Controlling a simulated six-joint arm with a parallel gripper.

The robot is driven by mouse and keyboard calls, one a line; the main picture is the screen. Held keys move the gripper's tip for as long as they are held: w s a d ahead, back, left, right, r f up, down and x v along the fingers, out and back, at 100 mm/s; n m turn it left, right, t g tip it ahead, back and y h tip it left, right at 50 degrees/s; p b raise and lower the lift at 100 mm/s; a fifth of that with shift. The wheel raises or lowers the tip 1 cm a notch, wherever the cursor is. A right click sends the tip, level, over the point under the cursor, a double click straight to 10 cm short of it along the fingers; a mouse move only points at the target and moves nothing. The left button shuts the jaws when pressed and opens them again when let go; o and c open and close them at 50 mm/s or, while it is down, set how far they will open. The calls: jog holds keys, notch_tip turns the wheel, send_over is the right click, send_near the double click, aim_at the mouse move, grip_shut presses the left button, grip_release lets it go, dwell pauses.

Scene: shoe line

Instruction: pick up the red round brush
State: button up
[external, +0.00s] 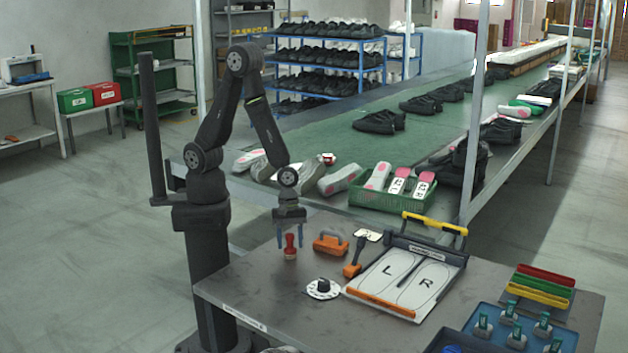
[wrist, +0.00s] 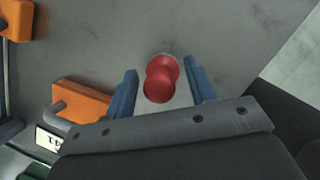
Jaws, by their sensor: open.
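The red round brush (external: 290,246) stands upright on the grey table near its back left edge. In the wrist view the brush (wrist: 160,80) shows from above as a red knob over a red round body. My gripper (external: 289,238) is above it, pointing down, with its blue fingers on either side of the brush. In the wrist view my gripper (wrist: 160,80) is open, and gaps show between the brush and both fingers. The brush's lower part is partly hidden from above by its knob.
An orange-handled tool (external: 331,242) lies just right of the brush; it also shows in the wrist view (wrist: 82,100). A black knob on a white dial (external: 322,288) sits nearer the front. A board marked L and R (external: 405,278) lies further right. A green crate (external: 392,196) stands behind.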

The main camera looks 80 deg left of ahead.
jog(key=c, duration=1)
jog(key=shift+r, duration=0.1)
jog(key=shift+c, duration=0.2)
